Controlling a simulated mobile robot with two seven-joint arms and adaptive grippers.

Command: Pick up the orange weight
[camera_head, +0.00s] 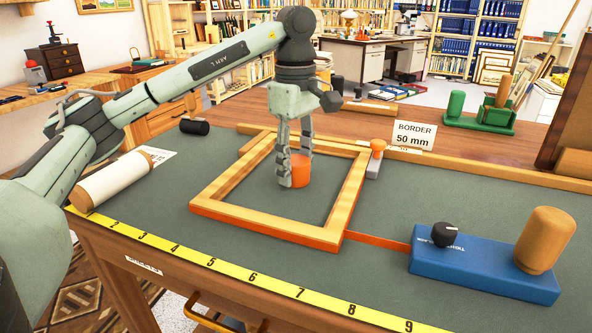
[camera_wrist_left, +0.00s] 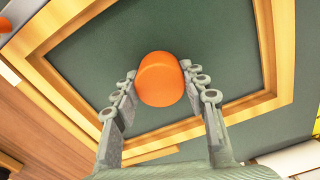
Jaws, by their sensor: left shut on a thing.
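The orange weight (camera_head: 302,171) is a short cylinder inside the wooden frame (camera_head: 270,231), over the green mat. It also shows in the left wrist view (camera_wrist_left: 160,80), between the two fingers. My left gripper (camera_head: 293,170) reaches down from above and is shut on the orange weight, with a finger on either side of it. The fingers hide part of the weight in the head view. I cannot tell whether its underside touches the mat. My right gripper is not in view.
The frame's raised rails surround the gripper. A small orange-topped block (camera_head: 376,158) stands at its right rail. A blue tool (camera_head: 480,262) with a wooden knob is at the right. A paper roll (camera_head: 112,181) and a black cylinder (camera_head: 195,127) lie left. A "BORDER 50 mm" card (camera_head: 414,135) stands behind.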

